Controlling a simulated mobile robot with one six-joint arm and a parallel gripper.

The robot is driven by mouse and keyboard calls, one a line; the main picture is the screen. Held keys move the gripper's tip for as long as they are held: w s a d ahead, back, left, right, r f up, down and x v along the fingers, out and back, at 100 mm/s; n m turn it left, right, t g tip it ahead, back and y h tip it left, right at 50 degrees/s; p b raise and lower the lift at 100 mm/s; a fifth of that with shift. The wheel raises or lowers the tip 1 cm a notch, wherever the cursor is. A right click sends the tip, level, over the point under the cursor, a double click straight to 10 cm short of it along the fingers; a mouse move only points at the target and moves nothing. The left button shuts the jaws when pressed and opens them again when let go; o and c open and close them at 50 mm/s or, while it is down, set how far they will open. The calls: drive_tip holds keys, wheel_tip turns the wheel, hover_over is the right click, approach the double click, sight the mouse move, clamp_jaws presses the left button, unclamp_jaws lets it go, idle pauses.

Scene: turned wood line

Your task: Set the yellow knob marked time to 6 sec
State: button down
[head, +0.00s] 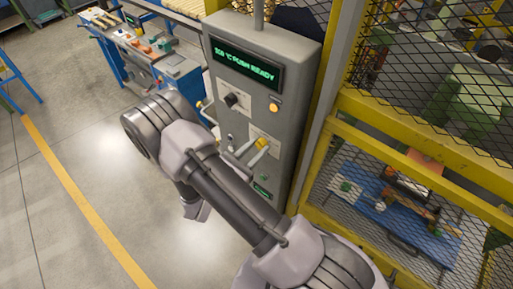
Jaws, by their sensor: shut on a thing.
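The grey control cabinet (300,70) stands at the centre with a lit green display reading something like "PUSH READY". The yellow knob (262,143) is on its front face, low on a pale labelled plate (268,134). My gripper (257,148) is at this knob, its pale fingers on either side and shut on it. My arm comes up from the lower right and hides part of the cabinet's lower front. The knob's pointer and its scale marks are too small to read.
A black knob (231,100) and a round amber button (273,107) sit above on the same face. Yellow-framed mesh fencing (400,160) stands close on the right. A blue workbench (180,75) is behind at left.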

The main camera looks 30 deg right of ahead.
drive_tip(key=m+b, duration=0.3)
drive_tip(key=shift+f+m+b, duration=0.2)
drive_tip(key=shift+m+b, duration=0.1)
drive_tip(key=m+b, duration=0.5)
drive_tip(key=b, duration=0.2)
drive_tip(key=m+b, duration=0.6)
drive_tip(key=b, duration=0.1)
drive_tip(key=m+b, duration=0.6)
drive_tip(key=b, duration=0.1)
drive_tip(key=shift+f, duration=0.25)
drive_tip(key=m+b, duration=0.3)
drive_tip(key=b, duration=0.2)
drive_tip(key=shift+r, duration=0.2)
drive_tip(key=shift+r+m+b, duration=0.15)
drive_tip(key=shift+m+b, duration=0.15)
drive_tip(key=shift+b, duration=0.1)
